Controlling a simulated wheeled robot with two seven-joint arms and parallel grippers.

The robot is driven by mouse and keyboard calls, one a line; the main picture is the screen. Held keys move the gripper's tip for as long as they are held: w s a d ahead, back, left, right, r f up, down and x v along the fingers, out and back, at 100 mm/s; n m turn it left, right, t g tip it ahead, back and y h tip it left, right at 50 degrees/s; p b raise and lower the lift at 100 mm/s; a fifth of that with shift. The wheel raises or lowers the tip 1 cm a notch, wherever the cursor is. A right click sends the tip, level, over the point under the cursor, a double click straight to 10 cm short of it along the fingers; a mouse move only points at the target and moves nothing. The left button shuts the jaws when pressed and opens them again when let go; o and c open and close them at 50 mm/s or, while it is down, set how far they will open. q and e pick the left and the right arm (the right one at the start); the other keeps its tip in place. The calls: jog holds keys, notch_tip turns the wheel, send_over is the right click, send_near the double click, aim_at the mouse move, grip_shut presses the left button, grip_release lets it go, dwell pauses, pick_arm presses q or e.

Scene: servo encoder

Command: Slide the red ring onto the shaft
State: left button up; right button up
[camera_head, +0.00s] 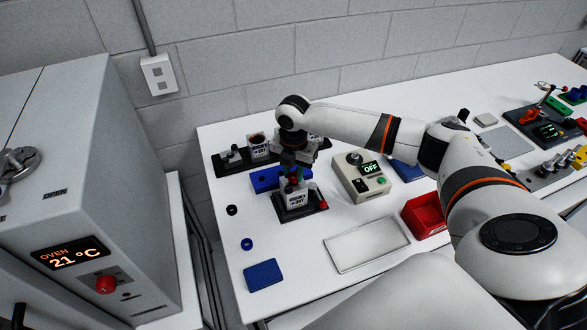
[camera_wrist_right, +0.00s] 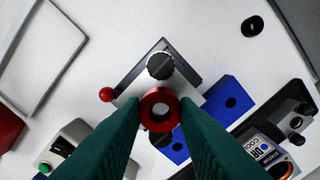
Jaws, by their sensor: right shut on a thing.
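My right gripper (camera_head: 292,172) points down over a black-based fixture (camera_head: 306,213) with a pale labelled block. In the right wrist view its green fingers (camera_wrist_right: 160,112) are shut on the red ring (camera_wrist_right: 160,94), one on each side. The ring lies flat to that camera, its hole facing it. The fixture in that view (camera_wrist_right: 132,78) has a black knob (camera_wrist_right: 160,65) and a red ball lever (camera_wrist_right: 106,94). A pale surface shows through the ring's hole. I cannot make out the shaft or whether the ring touches it. My left gripper is out of view.
A blue block (camera_head: 266,180) and a second labelled fixture (camera_head: 258,146) stand close behind. A control box reading OFF (camera_head: 361,180) is to the right. A pale tray (camera_head: 366,244), red bin (camera_head: 424,217) and blue pad (camera_head: 263,275) lie nearer. Front-left table is mostly clear.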

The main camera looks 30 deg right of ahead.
jog(key=o, duration=1.3)
jog(key=shift+o, duration=0.2)
notch_tip(320, 180, up, 4)
jog(key=p, duration=0.5)
jog(key=shift+r, duration=1.2)
